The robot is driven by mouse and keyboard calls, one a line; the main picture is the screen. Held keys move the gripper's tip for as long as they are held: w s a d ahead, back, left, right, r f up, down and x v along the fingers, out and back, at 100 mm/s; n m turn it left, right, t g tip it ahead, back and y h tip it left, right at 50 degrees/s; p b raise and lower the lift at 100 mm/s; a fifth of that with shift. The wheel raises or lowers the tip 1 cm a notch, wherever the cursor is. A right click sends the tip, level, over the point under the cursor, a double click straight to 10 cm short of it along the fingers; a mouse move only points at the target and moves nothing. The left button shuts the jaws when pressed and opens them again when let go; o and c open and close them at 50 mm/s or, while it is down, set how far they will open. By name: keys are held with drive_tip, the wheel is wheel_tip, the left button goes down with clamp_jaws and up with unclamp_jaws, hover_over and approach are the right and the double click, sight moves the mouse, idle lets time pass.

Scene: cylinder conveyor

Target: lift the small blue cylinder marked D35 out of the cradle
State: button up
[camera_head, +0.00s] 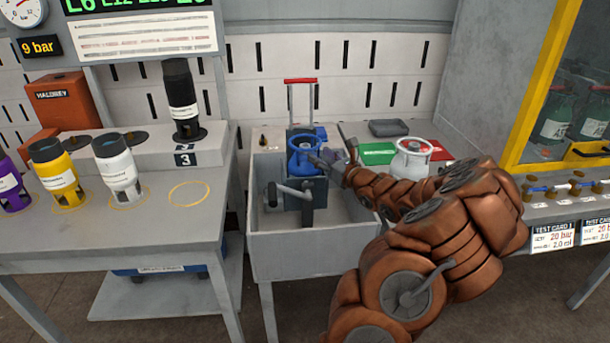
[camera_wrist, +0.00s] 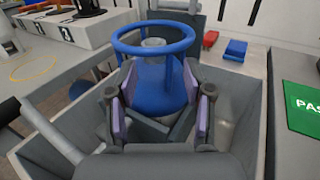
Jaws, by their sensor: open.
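The small blue cylinder (camera_head: 303,160) with a ring-shaped top guard sits upright in the grey cradle (camera_head: 313,187) in the head view. It fills the middle of the wrist view (camera_wrist: 165,88). No D35 mark is readable. My gripper (camera_wrist: 160,100) is open, with its purple-padded fingers on the left and right of the blue body. Whether the pads touch it I cannot tell. Dark angled cradle arms (camera_wrist: 172,130) show below the cylinder. In the head view my gripper (camera_head: 326,158) reaches in from the right and its fingers partly overlap the cylinder.
A grey open bin (camera_head: 290,248) surrounds the cradle, with a crank handle (camera_head: 292,192) at its front. A white cylinder (camera_head: 411,160) stands to the right near green and red pads. Black, yellow, white and purple cylinders stand on the left bench (camera_head: 150,236). A yellow-framed cabinet is at right.

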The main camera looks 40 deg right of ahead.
sight(309, 146)
drive_tip(key=shift+w+a, duration=0.1)
drive_tip(key=shift+w, duration=0.65)
drive_tip(key=shift+w+d, duration=0.15)
drive_tip(key=shift+w, duration=0.95)
drive_tip(key=shift+w+d, duration=0.1)
drive_tip(key=shift+w, duration=1)
drive_tip(key=shift+c, duration=0.2)
clamp_jaws()
drive_tip(key=shift+d, duration=0.1)
